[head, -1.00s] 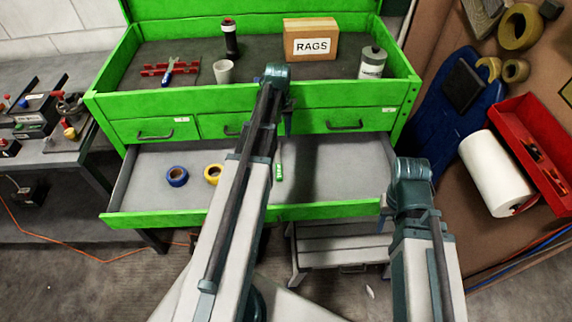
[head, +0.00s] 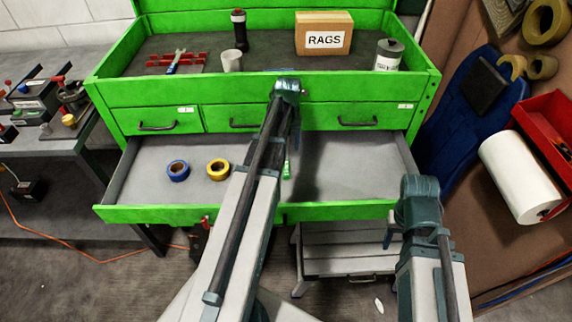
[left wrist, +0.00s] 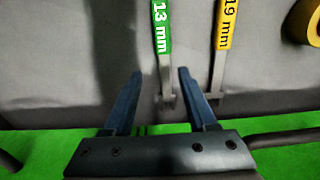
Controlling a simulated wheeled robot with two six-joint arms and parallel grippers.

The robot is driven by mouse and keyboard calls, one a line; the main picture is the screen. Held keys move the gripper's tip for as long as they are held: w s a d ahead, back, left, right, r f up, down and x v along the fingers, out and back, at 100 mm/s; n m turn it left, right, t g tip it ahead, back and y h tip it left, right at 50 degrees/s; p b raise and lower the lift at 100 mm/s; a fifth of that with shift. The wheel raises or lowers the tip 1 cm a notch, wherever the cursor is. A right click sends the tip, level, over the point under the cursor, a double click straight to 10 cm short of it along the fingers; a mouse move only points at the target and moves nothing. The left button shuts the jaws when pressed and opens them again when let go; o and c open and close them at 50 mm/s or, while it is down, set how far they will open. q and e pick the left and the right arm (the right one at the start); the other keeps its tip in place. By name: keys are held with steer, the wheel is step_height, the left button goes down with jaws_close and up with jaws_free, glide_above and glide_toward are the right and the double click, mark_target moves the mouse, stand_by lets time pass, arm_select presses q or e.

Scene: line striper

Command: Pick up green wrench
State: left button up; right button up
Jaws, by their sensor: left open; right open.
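The green wrench (head: 287,169) lies in the open drawer. In the head view my left arm hides most of it. In the left wrist view the green wrench (left wrist: 162,32), marked 13 mm, points toward the camera, with its grey end between the fingers of my left gripper (left wrist: 160,75). That gripper is open and empty, and the fingers do not grip the wrench. My right gripper (head: 389,238) is open, in front of the drawer's right end, partly hidden by its own wrist.
A yellow wrench (left wrist: 228,22) marked 19 mm lies beside the green one. Blue tape (head: 178,170) and yellow tape (head: 218,169) lie in the drawer (head: 140,213). The green chest (head: 230,90) rises behind. A step stool (head: 350,262) stands below.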

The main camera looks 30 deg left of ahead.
mark_target(286, 170)
arm_select(q)
steer(key=shift+s+a+f+b, duration=0.1)
steer(key=shift+s+f+b, duration=0.1)
steer(key=shift+f+b, duration=1.15)
steer(key=shift+s+a+f+b, duration=0.1)
steer(key=shift+s+f+b, duration=0.05)
steer(key=shift+f+b, duration=1.15)
steer(key=shift+r, duration=0.1)
jaws_close()
